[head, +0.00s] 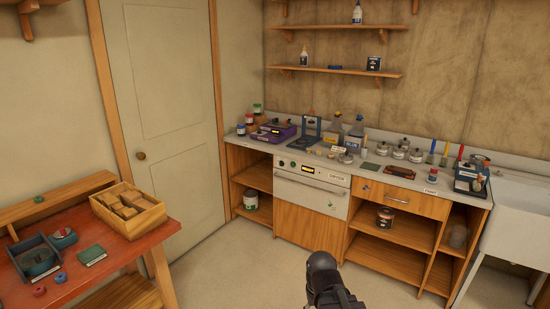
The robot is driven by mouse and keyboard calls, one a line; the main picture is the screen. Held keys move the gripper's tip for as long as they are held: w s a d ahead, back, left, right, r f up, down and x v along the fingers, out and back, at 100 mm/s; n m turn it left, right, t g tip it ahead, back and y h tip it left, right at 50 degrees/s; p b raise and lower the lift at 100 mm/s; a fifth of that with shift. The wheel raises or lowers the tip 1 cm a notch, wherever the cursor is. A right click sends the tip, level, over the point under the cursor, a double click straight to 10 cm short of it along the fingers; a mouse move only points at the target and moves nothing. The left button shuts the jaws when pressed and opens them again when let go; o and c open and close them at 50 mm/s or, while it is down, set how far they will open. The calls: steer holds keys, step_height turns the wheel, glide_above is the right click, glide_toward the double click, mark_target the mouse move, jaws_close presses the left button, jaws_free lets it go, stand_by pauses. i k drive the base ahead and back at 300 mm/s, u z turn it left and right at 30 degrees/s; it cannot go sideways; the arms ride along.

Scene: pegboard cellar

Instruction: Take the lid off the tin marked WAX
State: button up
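Several small silver tins with knobbed lids stand on the grey counter (300,150) along the back wall; one is this lidded tin (382,149), another this tin (416,155). Some have pale labels, too small to read, so I cannot tell which is marked WAX. Part of my dark arm, with what looks like my gripper (340,298), shows at the bottom edge. It is over the floor, well short of the counter and apart from the tins. Its fingers are not clear.
A red-topped bench (120,248) with a wooden box (128,209) stands at left. A sink (515,220) is at right. An oven (312,190) is under the counter. Bottles, a purple device (273,131) and other jars crowd the counter. The floor (245,270) before it is clear.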

mark_target(345, 156)
steer(key=z, duration=0.25)
steer(key=i, duration=1.8)
steer(key=z, duration=0.3)
steer(key=i, duration=1.2)
steer(key=z, duration=0.15)
